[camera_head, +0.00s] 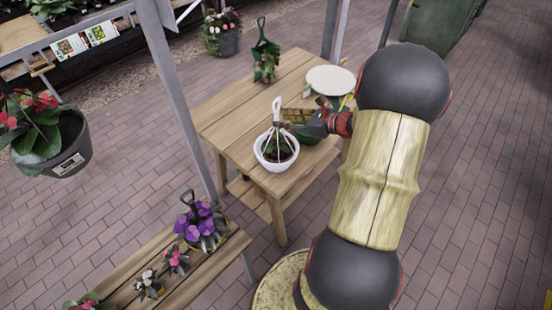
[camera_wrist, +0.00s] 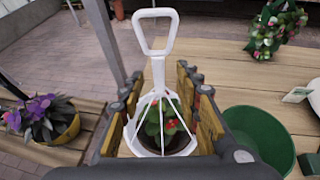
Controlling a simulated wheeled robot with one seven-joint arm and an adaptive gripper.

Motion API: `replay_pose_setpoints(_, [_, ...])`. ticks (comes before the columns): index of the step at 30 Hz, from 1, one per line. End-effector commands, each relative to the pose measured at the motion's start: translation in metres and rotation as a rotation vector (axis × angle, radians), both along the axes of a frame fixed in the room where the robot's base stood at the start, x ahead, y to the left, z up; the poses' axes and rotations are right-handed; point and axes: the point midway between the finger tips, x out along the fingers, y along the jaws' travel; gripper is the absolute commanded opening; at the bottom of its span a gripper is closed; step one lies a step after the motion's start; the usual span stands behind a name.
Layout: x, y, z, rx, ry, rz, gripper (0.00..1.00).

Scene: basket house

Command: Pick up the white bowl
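The white bowl (camera_head: 264,158) is a small hanging planter with soil, a green plant and a white hanger rising to a loop handle. It sits upright near the front edge of the wooden table (camera_head: 232,112). In the wrist view the bowl (camera_wrist: 148,145) and its handle (camera_wrist: 136,28) show ahead, between my finger pads. My gripper (camera_head: 292,115) is just right of the hanger in the head view. My gripper (camera_wrist: 160,92) is open, with one finger on each side of the bowl and hanger. I cannot tell whether either pad touches it. Part of the rim is hidden by the fingers.
A green bowl (camera_wrist: 258,132) stands close right of my gripper. A white round plate (camera_head: 330,79) and a plant with a green handle (camera_head: 265,62) are further back on the table. A metal post (camera_head: 180,95) rises left of the table. Purple flowers (camera_head: 200,222) stand on a lower bench.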

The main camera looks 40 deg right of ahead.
Motion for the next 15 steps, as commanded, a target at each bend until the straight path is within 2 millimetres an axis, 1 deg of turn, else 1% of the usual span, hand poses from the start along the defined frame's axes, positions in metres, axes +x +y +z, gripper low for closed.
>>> replay_pose_setpoints(1, [0.008,0.004,-0.006,0.001,0.0,0.005,0.33])
replay_pose_setpoints(6, [0.026,0.009,-0.013,-0.001,0.0,0.004,0.33])
replay_pose_setpoints(9, [0.031,0.01,-0.014,0.0,0.0,0.002,0.33])
replay_pose_setpoints(15, [0.031,0.009,-0.014,-0.001,0.0,0.001,0.33])
